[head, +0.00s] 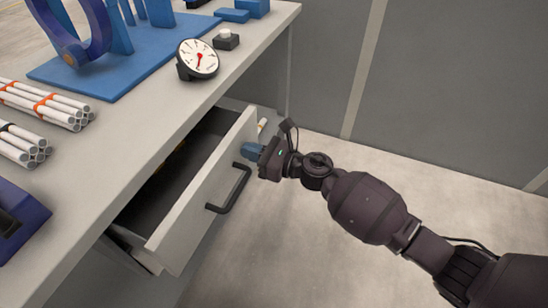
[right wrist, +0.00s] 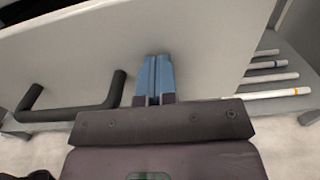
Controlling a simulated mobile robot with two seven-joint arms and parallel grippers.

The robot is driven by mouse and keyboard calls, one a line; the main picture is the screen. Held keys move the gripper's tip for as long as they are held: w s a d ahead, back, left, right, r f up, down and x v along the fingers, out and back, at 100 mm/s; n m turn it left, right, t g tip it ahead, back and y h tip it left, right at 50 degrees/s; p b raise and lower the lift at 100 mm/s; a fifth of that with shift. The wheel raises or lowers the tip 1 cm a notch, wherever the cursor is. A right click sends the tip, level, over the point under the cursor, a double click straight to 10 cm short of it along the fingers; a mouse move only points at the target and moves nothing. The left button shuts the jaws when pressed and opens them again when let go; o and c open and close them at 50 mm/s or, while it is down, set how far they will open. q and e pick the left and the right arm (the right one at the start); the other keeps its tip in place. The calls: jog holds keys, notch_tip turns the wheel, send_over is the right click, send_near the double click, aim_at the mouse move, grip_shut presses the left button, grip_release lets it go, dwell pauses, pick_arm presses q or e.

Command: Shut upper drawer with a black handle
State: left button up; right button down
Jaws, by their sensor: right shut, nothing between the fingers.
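The upper drawer (head: 207,187) with a black handle (head: 231,190) is pulled out from under the table top in the head view. Its front panel is light grey and its inside is dark. My right gripper (head: 251,150) is shut and empty, with its blue fingertips at the drawer front, beyond the far end of the handle. In the right wrist view the blue fingers (right wrist: 154,78) point at the drawer front (right wrist: 190,50), to the right of the handle (right wrist: 75,108). I cannot tell whether they touch the panel. My left gripper is not in view.
More white pipes (right wrist: 275,75) lie beyond the drawer front. The floor on the right is clear.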

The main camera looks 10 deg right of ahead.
jog(key=b+x, duration=0.1)
jog(key=x, duration=1)
jog(key=shift+w+a+f+b, duration=0.1)
jog(key=shift+f+b, duration=0.05)
jog(key=shift+b, duration=0.25)
jog(key=shift+w+a, duration=0.1)
jog(key=shift+a, duration=0.1)
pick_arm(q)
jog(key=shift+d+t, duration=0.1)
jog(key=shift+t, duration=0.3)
pick_arm(e)
jog(key=shift+w+r, duration=0.1)
jog(key=shift+r, duration=0.2)
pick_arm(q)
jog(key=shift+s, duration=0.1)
pick_arm(e)
jog(key=shift+r, duration=0.15)
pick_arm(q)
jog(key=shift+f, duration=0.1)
